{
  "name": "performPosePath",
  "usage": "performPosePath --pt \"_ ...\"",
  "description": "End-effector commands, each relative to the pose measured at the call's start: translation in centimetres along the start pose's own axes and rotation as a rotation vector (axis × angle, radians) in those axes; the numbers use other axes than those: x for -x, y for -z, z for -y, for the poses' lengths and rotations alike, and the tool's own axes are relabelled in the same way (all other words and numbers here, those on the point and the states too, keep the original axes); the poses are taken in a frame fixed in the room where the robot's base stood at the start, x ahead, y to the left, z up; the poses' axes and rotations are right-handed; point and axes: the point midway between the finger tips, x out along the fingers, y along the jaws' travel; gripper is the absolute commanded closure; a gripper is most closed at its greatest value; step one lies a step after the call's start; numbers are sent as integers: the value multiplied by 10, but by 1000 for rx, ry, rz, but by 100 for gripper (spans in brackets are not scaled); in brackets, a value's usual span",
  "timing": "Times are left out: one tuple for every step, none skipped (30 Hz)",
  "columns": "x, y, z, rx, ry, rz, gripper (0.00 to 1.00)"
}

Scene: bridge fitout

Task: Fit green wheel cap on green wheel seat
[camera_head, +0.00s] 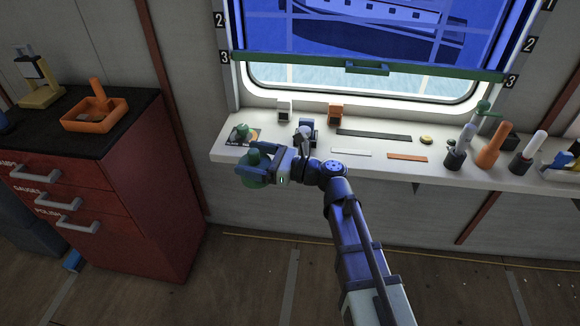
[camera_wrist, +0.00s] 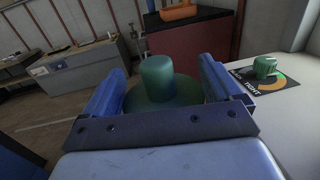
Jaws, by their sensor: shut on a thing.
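My gripper (camera_head: 262,166) is shut on a green cap-like piece (camera_head: 252,160), a wide disc with a round knob, which I take for the green wheel cap. It is held just in front of the sill's left end, apart from it. In the wrist view the piece (camera_wrist: 158,85) sits between the two blue fingers, knob showing. A small green knob on a dial plate (camera_head: 243,134) stands on the sill just behind it; the plate (camera_wrist: 272,82) shows the word TIGHT in the wrist view. Another green piece (camera_head: 483,107) stands at the sill's right. I cannot tell which is the wheel seat.
The white sill (camera_head: 310,171) holds flat strips, small blocks and several upright handles (camera_head: 489,150) to the right. A red drawer cabinet (camera_head: 110,200) with an orange tray (camera_head: 95,114) stands at left. A window with a blue blind (camera_head: 350,35) is behind.

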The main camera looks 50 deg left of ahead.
Motion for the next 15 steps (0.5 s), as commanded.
performPosePath --pt "-20 -4 -1 2 -11 1 53" --pt "-31 -7 -2 2 -16 1 53" --pt "-44 -10 -3 2 -19 2 53" --pt "-54 -13 -4 2 -20 2 53" --pt "-63 -15 -5 2 -21 3 53" --pt "-76 -18 -5 1 -19 3 53" --pt "-86 -21 -5 2 -18 4 53" --pt "-95 -24 -4 2 -14 4 53" --pt "-107 -28 -3 3 -7 5 53" --pt "-117 -31 -1 4 0 6 53" --pt "-125 -34 1 4 9 7 53" --pt "-136 -38 6 4 26 8 53" --pt "-143 -41 11 4 41 8 53" --pt "-149 -44 18 5 61 9 53" --pt "-155 -48 29 7 91 9 53"
